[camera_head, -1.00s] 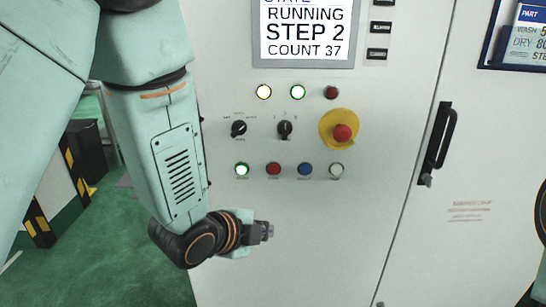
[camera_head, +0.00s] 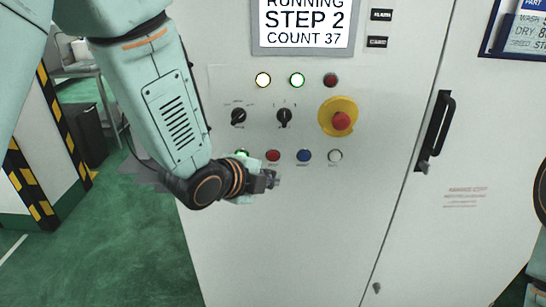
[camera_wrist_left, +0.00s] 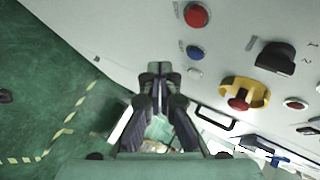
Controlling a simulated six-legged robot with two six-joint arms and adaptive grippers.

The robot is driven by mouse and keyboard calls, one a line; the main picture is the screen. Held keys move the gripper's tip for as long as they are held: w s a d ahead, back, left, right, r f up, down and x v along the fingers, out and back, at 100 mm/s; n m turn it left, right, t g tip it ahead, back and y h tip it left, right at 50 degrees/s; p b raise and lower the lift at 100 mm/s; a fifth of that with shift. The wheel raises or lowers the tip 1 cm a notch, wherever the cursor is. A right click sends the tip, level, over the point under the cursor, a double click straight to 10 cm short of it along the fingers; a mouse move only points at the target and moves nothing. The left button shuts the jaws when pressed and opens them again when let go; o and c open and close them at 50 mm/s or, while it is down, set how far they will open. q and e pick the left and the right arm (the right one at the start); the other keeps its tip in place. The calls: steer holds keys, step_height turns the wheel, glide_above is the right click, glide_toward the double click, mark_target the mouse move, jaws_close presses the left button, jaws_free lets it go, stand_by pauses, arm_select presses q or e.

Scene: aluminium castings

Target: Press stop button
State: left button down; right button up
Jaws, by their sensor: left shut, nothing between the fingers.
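A red push button (camera_head: 273,155) sits in the lower button row of the white panel; it shows large in the left wrist view (camera_wrist_left: 197,14). Its label is too small to read. A red mushroom button (camera_head: 341,121) on a yellow base is up and to the right, also in the wrist view (camera_wrist_left: 238,104). My left gripper (camera_head: 275,180) is shut and empty, just below the red push button in the head view. In the wrist view its closed fingertips (camera_wrist_left: 160,68) point toward the panel, with no visible contact. My right gripper is out of view.
A green button (camera_head: 242,154), partly hidden by my left arm, a blue button (camera_head: 304,156) and a white button (camera_head: 335,156) share the row. Two rotary knobs and lit lamps sit above. The screen (camera_head: 303,25) reads STEP 2, COUNT 37. A black door handle (camera_head: 435,131) stands out at right.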

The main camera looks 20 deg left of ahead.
arm_select(q)
steer(key=shift+w+a, duration=0.25)
steer(key=shift+w, duration=0.6)
steer(key=shift+w+a, duration=0.25)
steer(key=shift+w, duration=0.65)
steer(key=shift+w+a, duration=0.25)
steer(key=shift+w, duration=0.6)
steer(key=shift+w+a, duration=0.1)
steer(key=shift+w, duration=0.3)
steer(key=shift+w+a+p, duration=0.15)
steer(key=shift+w+p, duration=0.15)
steer(key=shift+w, duration=0.15)
stand_by(0.5)
steer(key=shift+s+d, duration=0.25)
steer(key=shift+s, duration=0.6)
steer(key=shift+s+d+b, duration=0.15)
steer(key=shift+s+d, duration=0.05)
steer(key=shift+s, duration=0.6)
steer(key=shift+s+d+b, duration=0.2)
steer(key=shift+s+d, duration=0.05)
steer(key=shift+s, duration=0.5)
steer(key=shift+s+d+b, duration=0.15)
steer(key=shift+s+d, duration=0.05)
steer(key=shift+s, duration=0.6)
